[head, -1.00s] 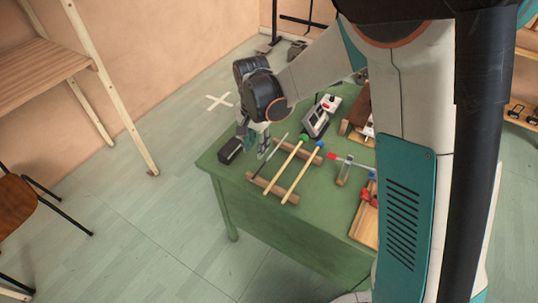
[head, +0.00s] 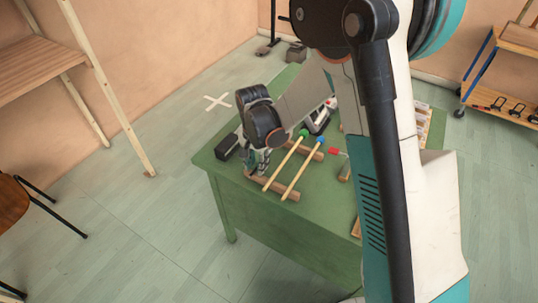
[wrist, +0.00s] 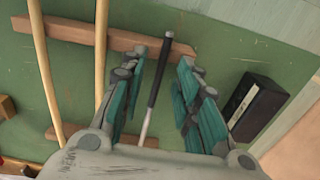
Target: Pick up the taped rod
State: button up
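The taped rod (wrist: 157,78), a thin silver rod with a black wrapped section, lies across two brown wooden bars on the green table. It shows in the wrist view, its taped end near the upper bar (wrist: 70,31). In the head view it is mostly hidden behind my gripper (head: 255,165). In the wrist view my gripper (wrist: 161,76) is open, with a teal-padded finger on each side of the rod. I see gaps between the rod and both fingers.
Two mallets, one green-headed (head: 303,133) and one blue-headed (head: 321,140), lie across the same bars beside my gripper. A black box (wrist: 257,106) sits on the other side, near the edge of the table (head: 285,228). A grey device (head: 319,121) stands farther back.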

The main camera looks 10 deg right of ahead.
jog(key=shift+r, duration=0.1)
jog(key=shift+c, duration=0.6)
grip_shut()
notch_tip(320, 180, up, 20)
jog(key=p, duration=0.6)
jog(key=shift+p, duration=0.4)
jog(key=o, duration=1.3)
grip_release()
